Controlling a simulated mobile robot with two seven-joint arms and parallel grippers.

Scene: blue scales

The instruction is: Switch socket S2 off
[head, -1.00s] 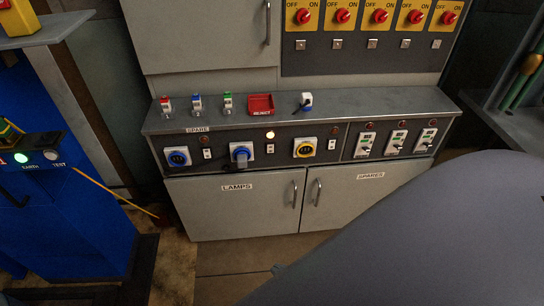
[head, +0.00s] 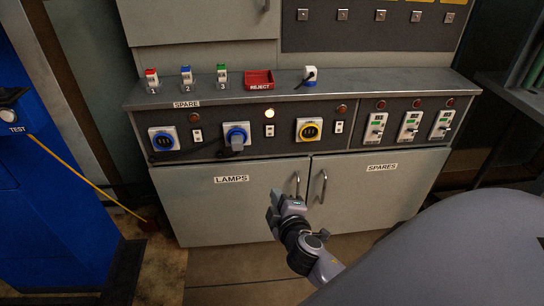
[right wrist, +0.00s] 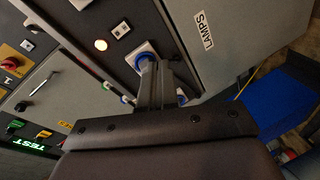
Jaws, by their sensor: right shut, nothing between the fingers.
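The control panel (head: 285,145) carries three round sockets in a row, each with a small white rocker switch and a lamp to its right. No S2 label is legible. The middle socket (head: 237,134) is blue and white with a plug in it. Its switch (head: 269,130) sits under a lit lamp (head: 269,113); the other two lamps are dark. My right gripper (head: 274,207) is shut and empty, in front of the cupboard doors below this switch. In the right wrist view its fingers (right wrist: 158,68) point toward the panel, with the switch (right wrist: 121,29) up and left of them. My left gripper is not in view.
Above the panel a ledge (head: 400,84) holds small coloured pieces, a red REJECT tray (head: 259,80) and a plug. Three breakers (head: 410,126) are at the right. Cupboard handles (head: 322,186) stick out near my gripper. A blue cabinet (head: 50,200) is on the left.

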